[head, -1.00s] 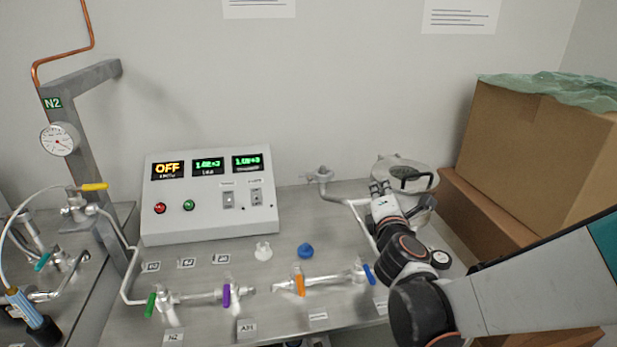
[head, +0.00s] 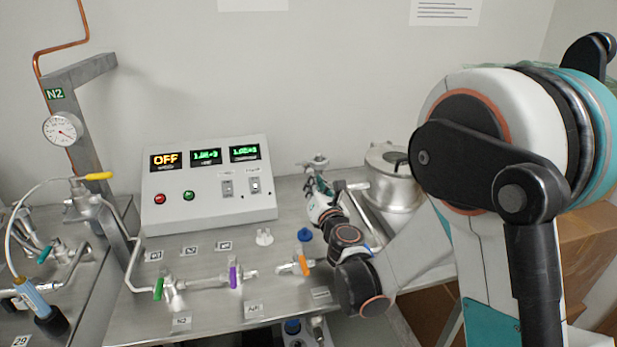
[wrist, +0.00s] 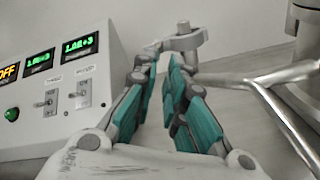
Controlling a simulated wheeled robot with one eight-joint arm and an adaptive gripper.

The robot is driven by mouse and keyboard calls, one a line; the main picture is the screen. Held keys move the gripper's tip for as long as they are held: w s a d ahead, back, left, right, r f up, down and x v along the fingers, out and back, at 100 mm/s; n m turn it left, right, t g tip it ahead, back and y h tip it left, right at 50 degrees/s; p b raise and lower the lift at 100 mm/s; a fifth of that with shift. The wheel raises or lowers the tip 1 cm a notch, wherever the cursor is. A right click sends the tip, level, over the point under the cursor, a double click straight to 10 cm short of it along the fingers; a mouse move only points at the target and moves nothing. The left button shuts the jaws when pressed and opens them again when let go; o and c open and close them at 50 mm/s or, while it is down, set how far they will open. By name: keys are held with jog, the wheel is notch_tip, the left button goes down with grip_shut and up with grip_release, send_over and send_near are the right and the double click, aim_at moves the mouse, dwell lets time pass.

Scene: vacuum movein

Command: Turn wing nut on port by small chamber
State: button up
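The port (head: 317,162) is a grey metal fitting on a pipe behind the bench, left of the small chamber (head: 399,190). In the wrist view the port (wrist: 184,42) has a clamp-like body with a short upright post. I cannot clearly make out the wing nut on it. My gripper (head: 313,184) is just in front of and below the port. In the wrist view my gripper (wrist: 164,62) is open, with a narrow empty gap between its teal-padded fingers. The fingertips point toward the port and look apart from it.
A control box (head: 207,185) with displays and switches stands left of my gripper, close by in the wrist view. A pipe (wrist: 272,76) runs from the port toward the chamber on the right. Valves with coloured handles line the bench front. Cardboard boxes (head: 585,235) stand at right.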

aim_at(307, 168)
jog(key=b+x, duration=0.1)
jog(key=x, duration=0.5)
jog(key=shift+w, duration=0.35)
grip_shut()
